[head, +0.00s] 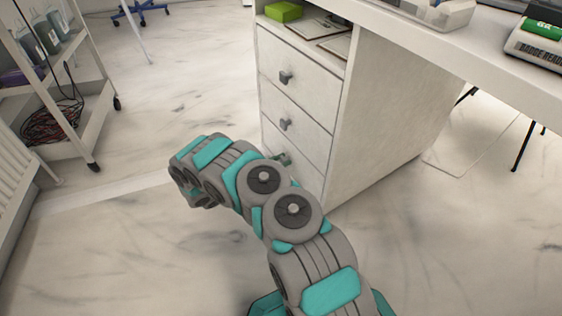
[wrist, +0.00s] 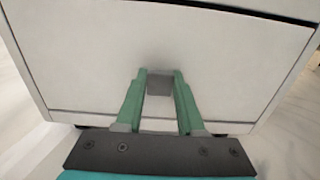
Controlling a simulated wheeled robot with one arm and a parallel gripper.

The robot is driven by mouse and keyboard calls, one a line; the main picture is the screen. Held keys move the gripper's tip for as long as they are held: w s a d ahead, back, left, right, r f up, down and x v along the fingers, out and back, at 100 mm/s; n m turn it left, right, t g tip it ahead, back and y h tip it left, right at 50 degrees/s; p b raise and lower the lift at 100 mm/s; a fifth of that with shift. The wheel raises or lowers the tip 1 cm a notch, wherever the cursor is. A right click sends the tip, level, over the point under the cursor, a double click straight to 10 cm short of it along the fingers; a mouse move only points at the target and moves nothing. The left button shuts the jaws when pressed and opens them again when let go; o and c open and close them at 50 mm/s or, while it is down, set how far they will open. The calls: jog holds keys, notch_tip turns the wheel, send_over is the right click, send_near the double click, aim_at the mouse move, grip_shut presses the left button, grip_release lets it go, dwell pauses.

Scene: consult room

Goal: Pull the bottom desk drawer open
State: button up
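The white desk pedestal (head: 375,120) stands right of centre in the head view, with its drawers stacked one above another. The bottom drawer (head: 308,170) is partly hidden behind my arm in the head view. Its pale front (wrist: 235,65) fills most of the wrist view. Its small grey handle (wrist: 159,84) sits between the two green fingers of my gripper (wrist: 160,76), one finger at each side. The drawer looks about flush with the front above.
The middle drawer (head: 296,118) and top drawer (head: 300,75) are shut above, each with a small grey knob. A white trolley (head: 85,120) with cables stands at the left. The marble floor (head: 130,240) in front of the pedestal is clear.

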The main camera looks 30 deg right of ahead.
grip_shut()
dwell(1.0)
